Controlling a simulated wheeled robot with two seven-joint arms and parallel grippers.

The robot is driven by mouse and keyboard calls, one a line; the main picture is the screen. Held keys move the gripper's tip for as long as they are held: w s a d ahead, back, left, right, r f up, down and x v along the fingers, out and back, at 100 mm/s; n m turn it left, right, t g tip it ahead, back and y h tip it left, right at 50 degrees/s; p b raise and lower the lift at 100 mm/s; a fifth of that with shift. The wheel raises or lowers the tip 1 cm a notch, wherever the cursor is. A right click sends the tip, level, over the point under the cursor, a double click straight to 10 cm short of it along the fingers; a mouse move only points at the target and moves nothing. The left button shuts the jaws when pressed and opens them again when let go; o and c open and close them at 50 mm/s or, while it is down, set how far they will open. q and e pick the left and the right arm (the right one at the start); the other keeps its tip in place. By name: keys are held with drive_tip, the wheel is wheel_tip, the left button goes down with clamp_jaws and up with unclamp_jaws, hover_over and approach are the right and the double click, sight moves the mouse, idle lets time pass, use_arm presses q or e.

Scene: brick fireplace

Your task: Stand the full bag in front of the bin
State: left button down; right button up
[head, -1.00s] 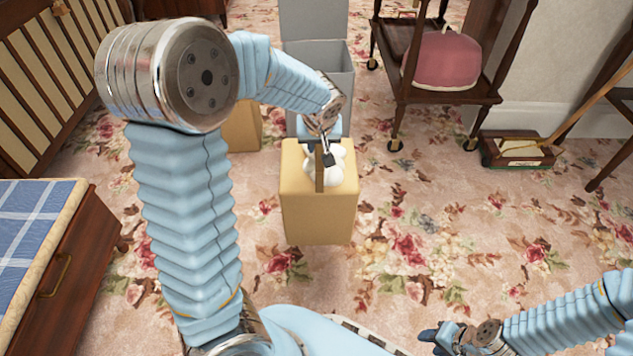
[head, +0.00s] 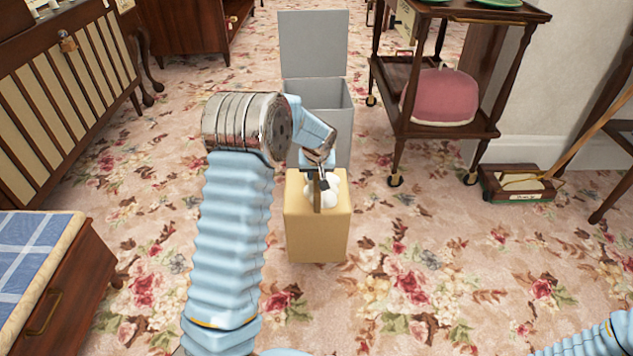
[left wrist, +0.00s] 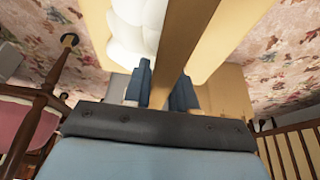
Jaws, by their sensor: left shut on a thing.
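The full bag (head: 317,235) is a tan, box-shaped bag with rounded white contents (head: 329,190) showing at its top. It is upright in front of the grey bin (head: 340,125), whose lid is raised. My left gripper (head: 318,178) is shut on the bag's flat brown handle (head: 317,197); the handle (left wrist: 183,45) also runs between the fingers in the left wrist view. I cannot tell whether the bag's bottom touches the floor. My left forearm and wrist hide part of the bin. My right gripper is out of view; only part of that arm shows at bottom right.
A carpet sweeper (head: 517,184) lies farther right. A wooden cabinet with a blue checked top (head: 35,245) is at left. The floral carpet (head: 420,270) right of the bag is clear.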

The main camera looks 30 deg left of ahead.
use_arm(q)
drive_tip(key=shift+f, duration=1.45)
drive_tip(key=shift+f+b, duration=0.15)
drive_tip(key=shift+b, duration=0.2)
drive_tip(key=c, duration=0.9)
unclamp_jaws()
drive_tip(key=shift+r, duration=0.3)
drive_tip(key=p+v, duration=0.2)
drive_tip(key=v, duration=0.9)
drive_tip(key=shift+s+d+r, duration=0.15)
drive_tip(key=shift+r, duration=0.2)
